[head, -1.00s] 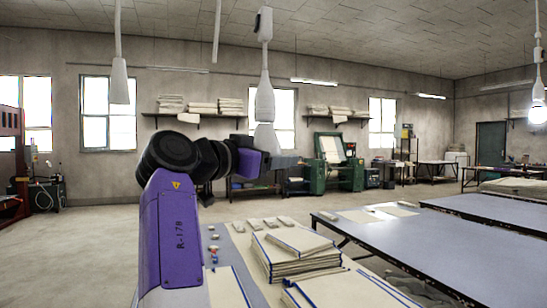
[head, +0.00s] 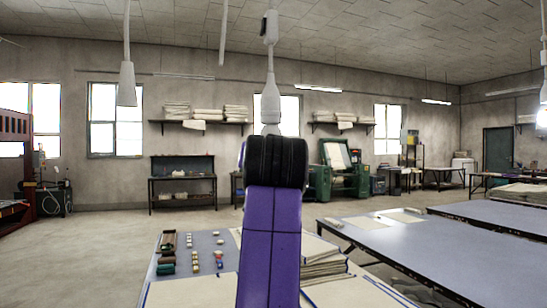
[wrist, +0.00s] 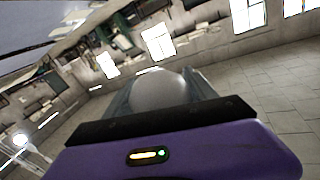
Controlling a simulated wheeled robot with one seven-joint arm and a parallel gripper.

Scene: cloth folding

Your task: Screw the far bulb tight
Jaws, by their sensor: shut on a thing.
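The far lamp's pendant socket (head: 270,101) hangs in the middle of the head view. A pale, unlit bulb (head: 270,129) shows just under it, and its lower part is hidden behind my arm's black joint. In the wrist view the bulb (wrist: 163,90) is a smooth white dome between the grey fingers of my gripper (wrist: 165,97), which is shut on it. My gripper is hidden behind my arm in the head view. I cannot tell how deep the bulb sits in the socket.
Another pendant fitting (head: 127,84) hangs to the left. A lit bulb (head: 542,118) hangs at the right edge. Below are a table (head: 205,243) with small items and stacked cloth (head: 325,262), and a long grey table (head: 420,245) to the right.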

